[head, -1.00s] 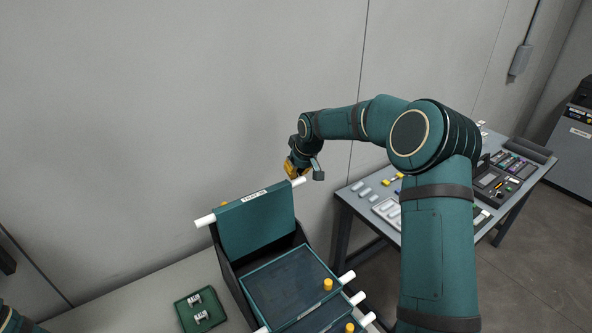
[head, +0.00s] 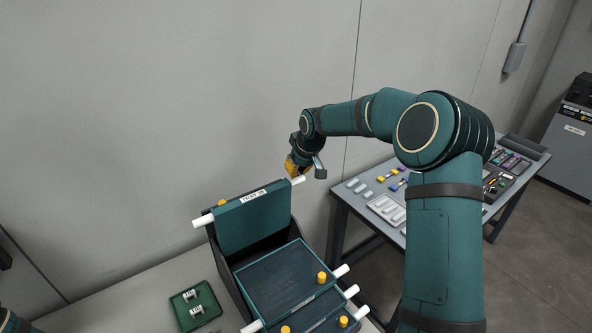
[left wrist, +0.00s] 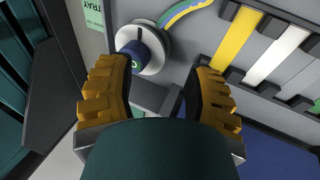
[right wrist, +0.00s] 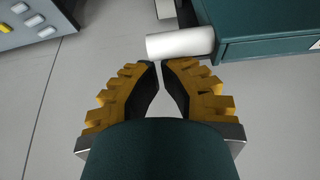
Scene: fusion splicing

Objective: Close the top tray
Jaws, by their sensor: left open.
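The top tray (head: 252,222) is a teal panel tilted steeply up at the back of the dark tray stack, with a white label on its upper edge. White rod ends stick out at its left and right. My right gripper (head: 294,168) is beside the right rod end. In the right wrist view its fingertips (right wrist: 160,66) are together and empty, just short of the white rod (right wrist: 180,44); the teal tray edge (right wrist: 265,48) is at upper right. In the left wrist view my left gripper (left wrist: 160,72) is open, with a dark blue knob on a white disc (left wrist: 148,57) by its left finger.
Lower trays (head: 285,280) lie flat with yellow knobs and white rod ends. A small green tray (head: 196,307) lies on the bench to their left. A side table (head: 352,211) with parts stands at right. The wall is close behind. Coloured strips (left wrist: 237,38) sit in clips in the left wrist view.

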